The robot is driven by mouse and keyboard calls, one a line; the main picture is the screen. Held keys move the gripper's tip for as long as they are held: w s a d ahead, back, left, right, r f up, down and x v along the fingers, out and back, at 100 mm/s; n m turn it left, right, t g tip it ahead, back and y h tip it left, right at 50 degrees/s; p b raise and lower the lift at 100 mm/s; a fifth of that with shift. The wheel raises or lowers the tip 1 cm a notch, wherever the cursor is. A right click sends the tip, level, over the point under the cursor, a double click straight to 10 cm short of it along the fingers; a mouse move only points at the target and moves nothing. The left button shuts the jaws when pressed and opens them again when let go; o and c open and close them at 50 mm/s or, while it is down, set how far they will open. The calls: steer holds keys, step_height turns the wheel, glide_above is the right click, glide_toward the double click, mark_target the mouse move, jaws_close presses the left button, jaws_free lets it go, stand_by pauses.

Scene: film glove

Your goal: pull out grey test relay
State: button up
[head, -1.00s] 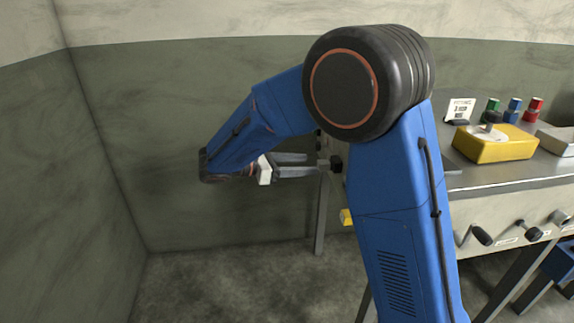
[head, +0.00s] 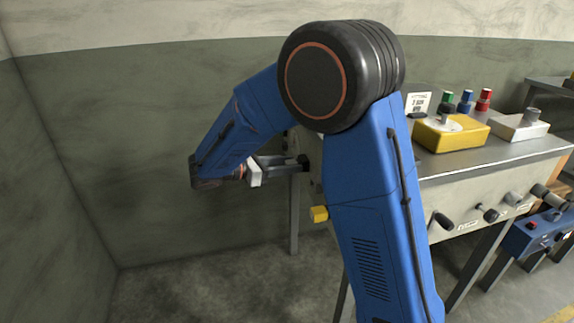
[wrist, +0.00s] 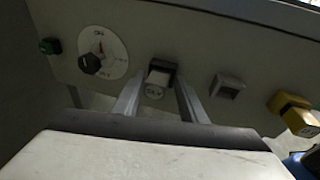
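The grey relay (wrist: 157,80) has a light front with a small round label and a dark part behind it. It sits in the panel (wrist: 200,60) in the wrist view. My gripper (wrist: 160,78) points at the panel with one finger on each side of the relay. A narrow gap shows between the fingers and the relay's front, so the gripper looks open. In the head view my gripper (head: 300,162) reaches the left end of the bench, with its tips at a dark block; my arm hides part of that side.
A grey socket (wrist: 226,88) and a yellow relay (wrist: 292,110) are right. The yellow box (head: 450,134) stands on the bench; the left wall is clear.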

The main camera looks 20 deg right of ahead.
steer(key=shift+o, duration=0.2)
steer(key=shift+w+a+r, duration=0.1)
steer(key=shift+w, duration=0.15)
steer(key=o, duration=0.9)
steer(key=shift+c, duration=0.2)
